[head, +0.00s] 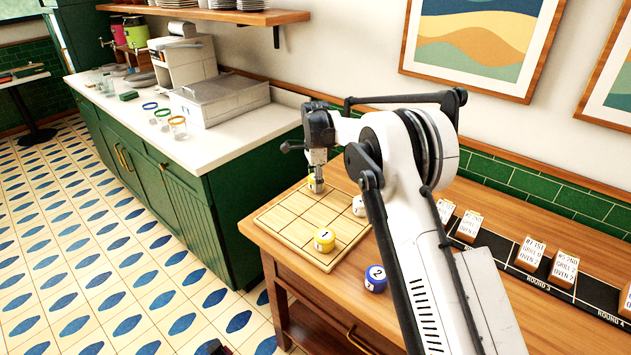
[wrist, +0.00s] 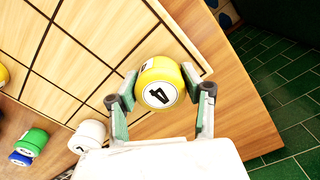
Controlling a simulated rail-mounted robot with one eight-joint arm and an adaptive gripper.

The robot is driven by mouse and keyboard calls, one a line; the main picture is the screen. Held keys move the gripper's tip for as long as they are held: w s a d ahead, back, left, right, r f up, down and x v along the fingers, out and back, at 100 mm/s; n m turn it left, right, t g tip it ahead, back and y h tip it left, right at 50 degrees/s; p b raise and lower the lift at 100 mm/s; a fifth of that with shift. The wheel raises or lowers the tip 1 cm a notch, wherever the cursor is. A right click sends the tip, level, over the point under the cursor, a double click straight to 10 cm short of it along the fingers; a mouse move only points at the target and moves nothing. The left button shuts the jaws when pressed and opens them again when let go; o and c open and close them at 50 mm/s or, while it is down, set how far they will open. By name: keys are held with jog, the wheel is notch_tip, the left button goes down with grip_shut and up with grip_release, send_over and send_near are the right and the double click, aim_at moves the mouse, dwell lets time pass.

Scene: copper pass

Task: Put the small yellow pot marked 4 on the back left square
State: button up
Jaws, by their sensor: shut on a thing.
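The small yellow pot marked 4 (wrist: 160,82) is between the two fingers of my gripper (wrist: 160,97), which is shut on it. In the head view the pot (head: 316,186) shows under my gripper (head: 317,174) at the back corner of the wooden board (head: 283,218). In the wrist view it is over a corner square of the gridded board (wrist: 75,55). I cannot tell whether its base touches the board.
Another yellow pot (head: 325,240) stands on the board's front part. A white pot (head: 359,206) is at its right edge. A blue pot marked 2 (head: 375,278) stands on the table. A green pot (wrist: 33,140) shows in the wrist view. Ticket blocks (head: 530,254) line the right.

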jog(key=shift+f, duration=0.1)
jog(key=o, duration=1.3)
jog(key=shift+c, duration=0.2)
